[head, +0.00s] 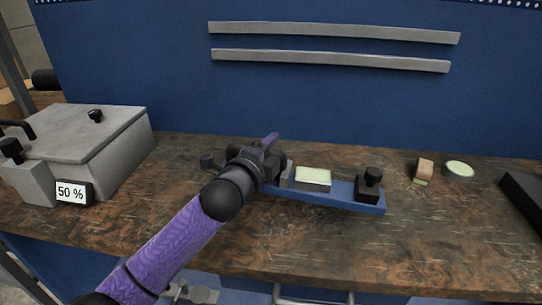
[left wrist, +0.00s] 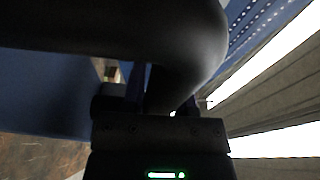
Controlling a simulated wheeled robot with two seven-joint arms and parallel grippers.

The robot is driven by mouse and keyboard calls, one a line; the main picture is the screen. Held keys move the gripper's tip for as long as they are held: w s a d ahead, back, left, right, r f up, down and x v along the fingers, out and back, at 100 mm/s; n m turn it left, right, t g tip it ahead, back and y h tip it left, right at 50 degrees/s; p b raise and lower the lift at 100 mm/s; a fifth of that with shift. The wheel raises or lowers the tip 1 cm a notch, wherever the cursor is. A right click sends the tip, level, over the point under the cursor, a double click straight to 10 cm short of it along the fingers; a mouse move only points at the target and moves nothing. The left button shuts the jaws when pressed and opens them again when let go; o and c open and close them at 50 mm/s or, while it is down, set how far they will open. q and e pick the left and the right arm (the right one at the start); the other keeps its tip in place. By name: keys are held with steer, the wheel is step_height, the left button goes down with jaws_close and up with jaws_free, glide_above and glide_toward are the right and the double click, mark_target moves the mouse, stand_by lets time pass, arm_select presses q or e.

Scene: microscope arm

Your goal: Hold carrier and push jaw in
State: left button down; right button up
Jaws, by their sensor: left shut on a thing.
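The blue carrier (head: 330,198) lies lengthwise on the workbench, a long flat bar. A pale green-topped block (head: 313,178) sits on its middle. A black jaw with a knob (head: 369,186) stands at its right end. My left gripper (head: 272,164) is at the carrier's left end and shut on it; the hand hides the grip point and that end of the bar. In the left wrist view, the gripper's fingers (left wrist: 150,88) are dark and mostly covered by a large dark rounded shape. My right gripper is in neither view.
A grey lidded box (head: 85,135) with a "50 %" display (head: 72,193) stands at the left. A small brown block (head: 424,169) and a round pale-topped dish (head: 459,170) sit at the right. A dark object (head: 525,193) is at the right edge. The front right bench is clear.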

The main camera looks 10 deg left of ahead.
arm_select(q)
steer(key=shift+r, duration=0.1)
steer(key=shift+f+b, duration=0.65)
steer(key=shift+f, duration=0.3)
step_height(320, 180, down, 2)
steer(key=shift+a+f+b, duration=0.1)
steer(key=shift+a+b, duration=0.05)
steer(key=shift+b, duration=0.45)
steer(key=shift+d+f+b, duration=0.35)
steer(key=shift+f+b, duration=0.05)
steer(key=shift+f, duration=0.1)
steer(key=shift+a+f+b, duration=0.1)
steer(key=shift+f+b, duration=0.25)
steer(key=shift+f, duration=0.2)
steer(key=shift+f+b, duration=0.35)
steer(key=shift+f, duration=0.15)
steer(key=shift+f+b, duration=0.35)
steer(key=shift+f, duration=0.25)
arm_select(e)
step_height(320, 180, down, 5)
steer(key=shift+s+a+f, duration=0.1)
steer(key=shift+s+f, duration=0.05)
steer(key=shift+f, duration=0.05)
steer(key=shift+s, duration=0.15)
